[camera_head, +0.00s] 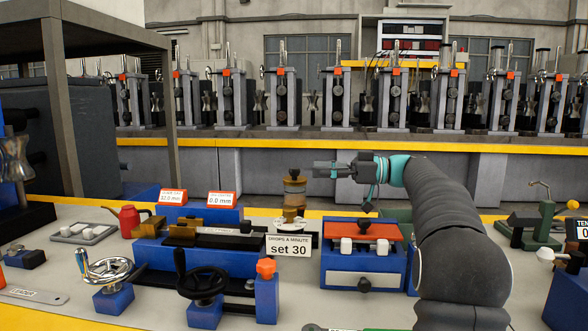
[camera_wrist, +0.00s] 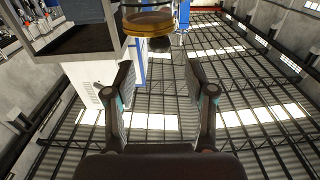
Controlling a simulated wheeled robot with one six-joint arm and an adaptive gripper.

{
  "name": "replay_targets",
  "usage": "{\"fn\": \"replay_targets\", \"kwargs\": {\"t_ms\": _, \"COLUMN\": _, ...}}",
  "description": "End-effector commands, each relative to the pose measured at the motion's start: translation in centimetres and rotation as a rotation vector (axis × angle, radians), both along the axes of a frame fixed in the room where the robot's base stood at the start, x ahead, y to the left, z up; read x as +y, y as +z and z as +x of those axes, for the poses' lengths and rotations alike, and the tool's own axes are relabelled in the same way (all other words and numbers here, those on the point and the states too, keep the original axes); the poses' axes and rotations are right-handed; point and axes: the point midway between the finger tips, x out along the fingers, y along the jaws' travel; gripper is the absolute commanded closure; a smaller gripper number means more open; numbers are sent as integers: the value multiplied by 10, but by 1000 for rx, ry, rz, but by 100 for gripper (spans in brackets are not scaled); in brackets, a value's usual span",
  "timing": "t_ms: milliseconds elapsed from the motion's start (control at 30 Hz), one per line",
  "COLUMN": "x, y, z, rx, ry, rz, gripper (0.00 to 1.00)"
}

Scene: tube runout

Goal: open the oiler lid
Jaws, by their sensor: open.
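The oiler (camera_head: 294,196) stands upright behind the blue fixture, with an amber body and a brass base. Its lid (camera_head: 294,174) is a small dark cap on top and looks closed. In the wrist view the oiler's amber and brass body (camera_wrist: 150,22) shows at the top edge, partly cut off, with a dark round knob-like part (camera_wrist: 160,44) beside it. My gripper (camera_head: 318,168) is level with the lid, just to its right, pointing left. Its fingers (camera_wrist: 159,68) are spread and empty, and the oiler lies beyond their tips.
A sign reading "set 30" (camera_head: 289,246) stands before the oiler. A blue fixture with an orange top (camera_head: 362,232) stands below my arm. A red oil can (camera_head: 130,220) and handwheels (camera_head: 199,277) are left. Space above the oiler looks clear.

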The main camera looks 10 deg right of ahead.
Motion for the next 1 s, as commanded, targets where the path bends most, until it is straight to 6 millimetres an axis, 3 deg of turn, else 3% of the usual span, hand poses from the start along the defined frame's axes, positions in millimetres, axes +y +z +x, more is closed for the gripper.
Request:
{"fn": "replay_targets", "kwargs": {"t_ms": 200, "x": 40, "y": 0, "z": 12, "rx": 2, "ry": 4, "rz": 0, "gripper": 45}}
{"fn": "replay_targets", "kwargs": {"t_ms": 400, "x": 61, "y": 0, "z": 19, "rx": 2, "ry": 3, "rz": 0, "gripper": 45}}
{"fn": "replay_targets", "kwargs": {"t_ms": 800, "x": 67, "y": 0, "z": 21, "rx": 1, "ry": 1, "rz": -1, "gripper": 45}}
{"fn": "replay_targets", "kwargs": {"t_ms": 833, "x": 67, "y": 0, "z": 21, "rx": 1, "ry": 1, "rz": -1, "gripper": 48}}
{"fn": "replay_targets", "kwargs": {"t_ms": 1000, "x": 67, "y": 0, "z": 21, "rx": 1, "ry": 1, "rz": -1, "gripper": 90}}
